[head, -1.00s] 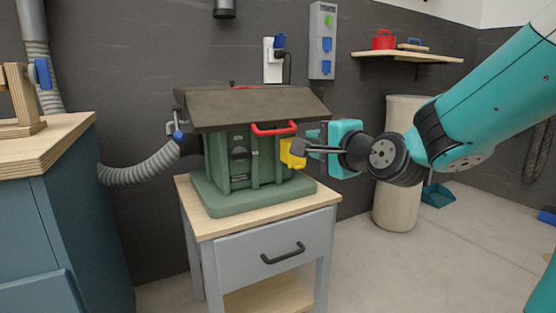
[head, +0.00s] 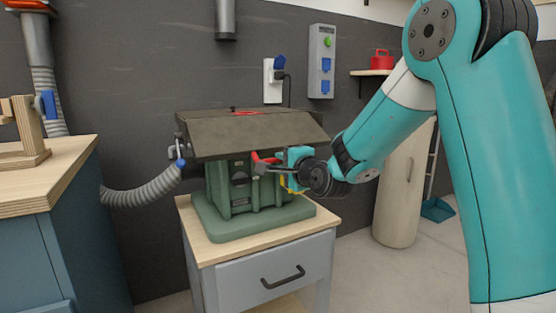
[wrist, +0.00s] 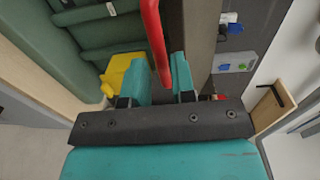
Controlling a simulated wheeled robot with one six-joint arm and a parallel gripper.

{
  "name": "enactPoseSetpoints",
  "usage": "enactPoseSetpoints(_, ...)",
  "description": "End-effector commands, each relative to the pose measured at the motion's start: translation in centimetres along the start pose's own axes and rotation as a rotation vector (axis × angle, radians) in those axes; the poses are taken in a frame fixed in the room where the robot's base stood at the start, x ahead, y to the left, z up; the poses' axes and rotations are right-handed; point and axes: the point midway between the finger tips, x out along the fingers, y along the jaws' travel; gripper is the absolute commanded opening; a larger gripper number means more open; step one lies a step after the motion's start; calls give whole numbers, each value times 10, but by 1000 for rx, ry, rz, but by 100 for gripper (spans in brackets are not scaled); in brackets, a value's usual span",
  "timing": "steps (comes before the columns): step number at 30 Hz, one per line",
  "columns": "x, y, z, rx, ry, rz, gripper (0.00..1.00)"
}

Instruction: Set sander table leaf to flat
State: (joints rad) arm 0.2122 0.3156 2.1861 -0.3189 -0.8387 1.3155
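The sander (head: 232,190) is a green machine on a small cabinet. Its dark table leaf (head: 245,138) slopes down toward the front over the housing. A red handle (head: 262,158) sits at the leaf's front edge and also shows in the wrist view (wrist: 154,40). My gripper (head: 275,165) is at this handle, coming from the right. In the wrist view the two teal fingers (wrist: 163,78) are apart with the red bar between them; a gap shows beside the bar. A yellow part (wrist: 120,75) on the sander lies beside the left finger. My gripper partly hides the handle in the head view.
A grey hose (head: 140,190) joins the sander's left side. A blue workbench (head: 40,235) stands at the left. A switch box (head: 321,62) and socket (head: 272,80) are on the wall behind. A beige cylinder (head: 400,195) stands at the right. Floor to the right is partly free.

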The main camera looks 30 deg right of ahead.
Motion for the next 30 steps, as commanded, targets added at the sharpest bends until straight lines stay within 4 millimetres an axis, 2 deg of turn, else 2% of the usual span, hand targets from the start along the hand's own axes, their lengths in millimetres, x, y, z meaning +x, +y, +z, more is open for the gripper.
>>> enactPoseSetpoints(3, 18, 1, 0, 0, -1, 0, 24)
enactPoseSetpoints(7, 30, 1, 0, 1, 0, 1, 24)
enactPoseSetpoints(17, 34, 0, 0, 1, 0, 0, 24)
enactPoseSetpoints(21, 33, 0, 0, 1, 0, 1, 0)
enactPoseSetpoints(30, 32, -4, 0, 1, 0, 10, 0)
